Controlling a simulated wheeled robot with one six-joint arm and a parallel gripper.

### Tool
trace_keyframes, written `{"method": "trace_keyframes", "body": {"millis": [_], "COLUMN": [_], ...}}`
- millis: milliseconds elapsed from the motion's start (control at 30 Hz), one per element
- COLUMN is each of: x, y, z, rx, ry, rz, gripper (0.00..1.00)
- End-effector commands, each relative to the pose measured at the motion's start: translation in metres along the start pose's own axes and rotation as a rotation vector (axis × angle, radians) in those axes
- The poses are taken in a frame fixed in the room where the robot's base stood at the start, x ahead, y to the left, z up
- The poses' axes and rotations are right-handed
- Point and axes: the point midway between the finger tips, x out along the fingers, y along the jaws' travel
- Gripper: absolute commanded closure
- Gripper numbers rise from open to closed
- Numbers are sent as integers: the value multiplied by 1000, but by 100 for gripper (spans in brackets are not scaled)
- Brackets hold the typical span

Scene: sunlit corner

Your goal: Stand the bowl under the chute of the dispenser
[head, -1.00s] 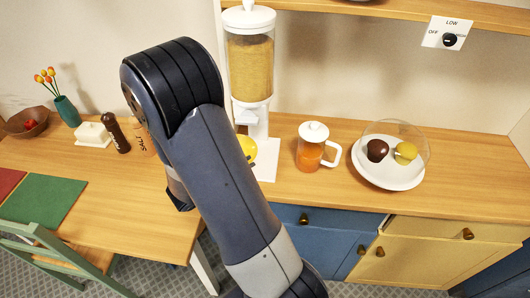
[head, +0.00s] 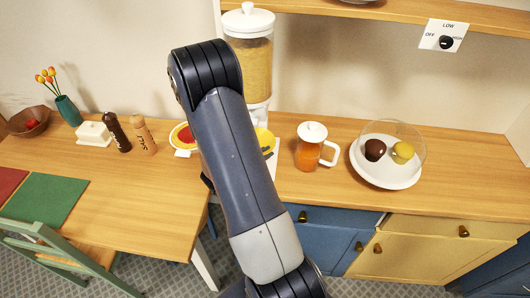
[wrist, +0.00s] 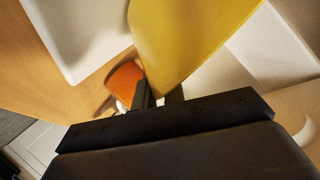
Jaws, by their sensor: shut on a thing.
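The yellow bowl (head: 264,139) shows beside my arm in the head view, over the white base of the dispenser (head: 252,75). In the wrist view the bowl (wrist: 190,35) is tilted in the picture and fills the upper middle. My gripper (wrist: 160,95) is shut on the bowl's edge. The dispenser has a clear tank of tan grain and a white lid.
A jug (head: 311,147) of orange drink stands close right of the dispenser. A white plate with a clear dome (head: 388,165) is further right.

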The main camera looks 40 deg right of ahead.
Motion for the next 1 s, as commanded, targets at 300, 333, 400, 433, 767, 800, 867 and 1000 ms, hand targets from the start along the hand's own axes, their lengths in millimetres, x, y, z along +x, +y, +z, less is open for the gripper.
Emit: {"method": "trace_keyframes", "body": {"millis": [300, 333, 400, 433, 767, 800, 867, 1000], "x": [0, 0, 0, 0, 0, -2, -5, -24], "y": [1, 1, 1, 1, 1, 1, 0, 0], "z": [2, 2, 1, 1, 1, 2, 2, 3], "rx": [0, 0, 0, 0, 0, 0, 0, 0], "ry": [0, 0, 0, 0, 0, 0, -1, -3], "rz": [-1, -1, -1, -1, -1, -1, -3, -5], "gripper": [85, 82, 77, 74, 67, 67, 67, 67]}}
